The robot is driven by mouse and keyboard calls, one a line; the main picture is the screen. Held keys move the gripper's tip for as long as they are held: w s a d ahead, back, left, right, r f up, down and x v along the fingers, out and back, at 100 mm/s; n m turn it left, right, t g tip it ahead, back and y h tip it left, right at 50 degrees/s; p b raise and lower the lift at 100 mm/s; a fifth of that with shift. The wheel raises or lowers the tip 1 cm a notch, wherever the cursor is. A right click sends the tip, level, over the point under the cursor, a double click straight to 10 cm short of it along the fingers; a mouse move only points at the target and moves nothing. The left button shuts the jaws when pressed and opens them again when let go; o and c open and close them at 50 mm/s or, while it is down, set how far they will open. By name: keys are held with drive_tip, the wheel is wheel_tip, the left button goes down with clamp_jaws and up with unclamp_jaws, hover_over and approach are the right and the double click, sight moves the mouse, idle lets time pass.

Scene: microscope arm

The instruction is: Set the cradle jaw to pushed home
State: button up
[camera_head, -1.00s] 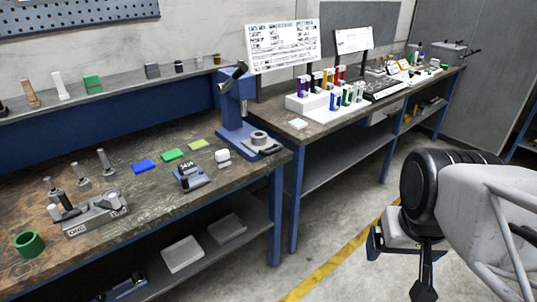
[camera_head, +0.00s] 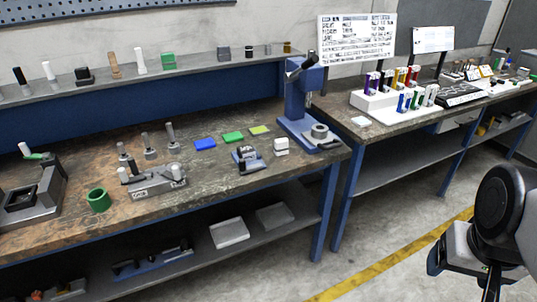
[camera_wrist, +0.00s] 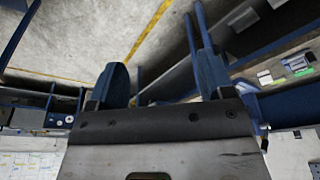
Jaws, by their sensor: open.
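No part is clearly marked as the cradle jaw, and I cannot tell its position. A grey fixture with a square recess (camera_head: 32,195) stands at the bench's left end, cut off by the picture edge. A silver vise-like fixture (camera_head: 157,184) with a white knob sits right of it. A small blue-based device (camera_head: 248,160) stands further right. My gripper (camera_wrist: 162,80) shows two separated dark fingers in the wrist view, with nothing between them. In the head view my arm is at the lower right, over the floor and apart from the bench.
A blue press (camera_head: 302,110) stands at the bench's right end. A green ring (camera_head: 98,200), several upright pins and coloured pads lie on the worktop. A lower shelf (camera_head: 190,245) holds trays. A second bench (camera_head: 385,128) stands beyond. The floor before the benches is clear.

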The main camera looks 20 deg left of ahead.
drive_tip(key=shift+w+f, duration=0.1)
drive_tip(key=shift+w, duration=0.3)
drive_tip(key=c, duration=0.5)
drive_tip(key=shift+m+t, duration=0.5)
drive_tip(key=shift+t, duration=0.3)
drive_tip(key=w, duration=0.4)
drive_tip(key=w+a+f, duration=0.1)
drive_tip(key=shift+w+a, duration=0.1)
drive_tip(key=shift+w, duration=0.3)
clamp_jaws()
drive_tip(key=w+a+f+m+t+y, duration=0.2)
drive_tip(key=w+a+f+t, duration=0.15)
drive_tip(key=w+a, duration=0.6)
drive_tip(key=w+a+f+m+t+y, duration=0.15)
drive_tip(key=w+a+f+t, duration=0.35)
drive_tip(key=w, duration=0.8)
drive_tip(key=a+f+g+y, duration=0.1)
drive_tip(key=a+f+y, duration=0.3)
drive_tip(key=a, duration=0.4)
drive_tip(key=a+f+m+y, duration=0.1)
drive_tip(key=a+f+y, duration=0.2)
drive_tip(key=a, duration=0.6)
drive_tip(key=w+a+f+m+g+y, duration=0.1)
drive_tip(key=a+f+y, duration=0.3)
drive_tip(key=a, duration=0.5)
drive_tip(key=shift+f+g+y, duration=0.35)
drive_tip(key=shift+f, duration=0.5)
